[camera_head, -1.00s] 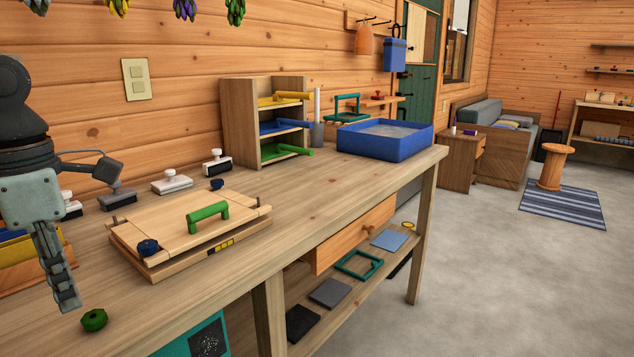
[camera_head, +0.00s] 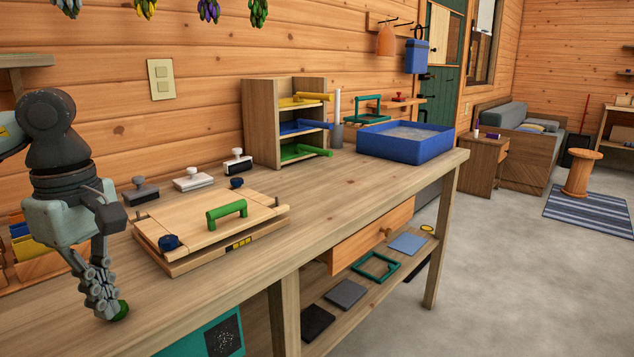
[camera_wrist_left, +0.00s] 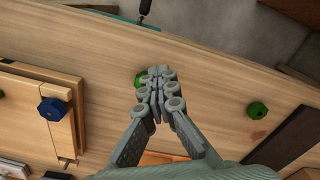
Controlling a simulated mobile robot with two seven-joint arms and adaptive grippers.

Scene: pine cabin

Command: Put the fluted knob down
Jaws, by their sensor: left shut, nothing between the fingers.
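A green knob (camera_head: 123,310) sits on the bench top near its front edge. In the head view it is partly hidden behind my left gripper (camera_head: 105,312). In the left wrist view the green knob (camera_wrist_left: 140,79) shows just beside and beyond the shut fingertips (camera_wrist_left: 158,78). My left gripper is shut with nothing between its fingers, pointing down close to the knob; whether it touches the knob I cannot tell. A second green knob (camera_wrist_left: 257,110) lies apart on the bench in the wrist view. My right gripper is not in view.
A wooden press board with a green handle (camera_head: 227,210) and blue knobs (camera_head: 168,242) stands beside the gripper. Several stamps (camera_head: 192,179), a shelf rack (camera_head: 248,125) and a blue tub (camera_head: 405,143) stand farther back.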

